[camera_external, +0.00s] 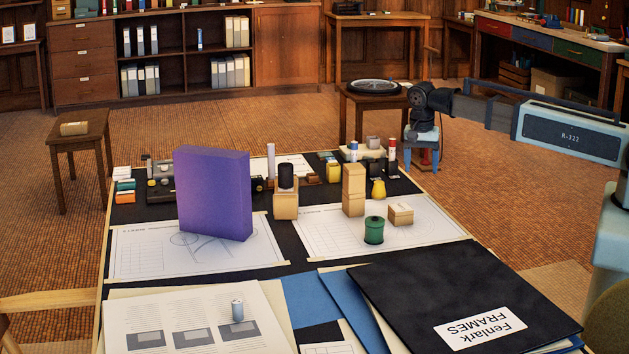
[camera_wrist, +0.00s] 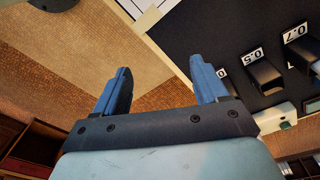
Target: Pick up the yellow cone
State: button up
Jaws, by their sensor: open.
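A small yellow cone-like piece (camera_external: 378,189) with a rounded top stands upright on the table, right of two stacked wooden blocks. It does not show in the wrist view. My gripper (camera_external: 421,168) points down near the table's far right edge, to the right of and behind the yellow piece. In the wrist view its two blue fingers (camera_wrist: 160,78) are spread apart with nothing between them. A patch of floor and the table edge show beyond them.
A large purple block (camera_external: 213,193) stands on the left drawing sheet. Near the cone are a green spool (camera_external: 374,230), a small wooden box (camera_external: 400,214) and the stacked blocks (camera_external: 353,190). A black folder (camera_external: 450,290) lies in front. Labelled dark blocks (camera_wrist: 265,74) show in the wrist view.

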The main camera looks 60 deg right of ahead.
aim_at(380, 185)
jog(key=w+a+r+m+y, duration=0.1)
jog(key=w+a+r+m, duration=0.2)
jog(key=w+a+r, duration=0.55)
jog(key=shift+m, duration=0.3)
jog(key=f, duration=0.2)
jog(key=a+f, duration=0.1)
jog(key=f, duration=0.2)
jog(key=s+a+f, duration=0.1)
jog(key=f, duration=0.2)
jog(key=shift+s+f, duration=0.1)
jog(key=shift+w+d+f, duration=0.1)
jog(key=shift+w+f, duration=0.1)
jog(key=shift+f, duration=1.15)
jog(key=shift+w+f, duration=0.2)
jog(key=shift+f, duration=1.15)
jog(key=shift+c, duration=0.3)
jog(key=c, duration=1.1)
jog(key=shift+r, duration=0.1)
